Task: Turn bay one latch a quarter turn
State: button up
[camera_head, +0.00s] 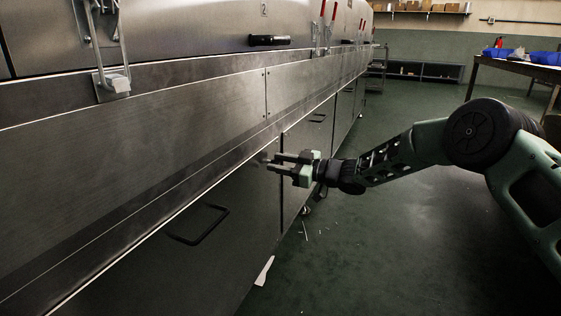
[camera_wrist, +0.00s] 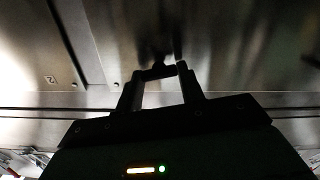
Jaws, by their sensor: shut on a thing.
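My gripper (camera_head: 274,162) reaches from the right to the upper edge of the lower steel panels. In the wrist view, my gripper (camera_wrist: 160,82) has its two fingers on either side of a small dark latch piece (camera_wrist: 157,72). The fingers are shut on this piece, which stands out from the steel front. A dark stem seems to rise behind it. In the head view the latch is small and mostly hidden by the fingertips, so its turn angle cannot be told.
The long steel dryer front (camera_head: 160,155) fills the left side, with a clamp (camera_head: 113,82), a black handle (camera_head: 269,40) and a lower pull handle (camera_head: 198,226). A table with blue bins (camera_head: 545,58) stands far right. The green floor (camera_head: 400,240) is mostly clear.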

jog(key=n, duration=0.3)
jog(key=shift+n+p, duration=0.35)
jog(key=shift+n, duration=0.05)
jog(key=n, duration=0.3)
jog(key=shift+s+f+n, duration=0.1)
jog(key=shift+f+n, duration=0.05)
jog(key=shift+n, duration=0.15)
jog(key=shift+f+n+b, duration=0.1)
jog(key=shift+n+b, duration=0.95)
jog(key=shift+n, duration=2.95)
jog(key=o, duration=1)
jog(key=p+v, duration=0.7)
jog(key=v, duration=1)
jog(key=shift+d, duration=0.15)
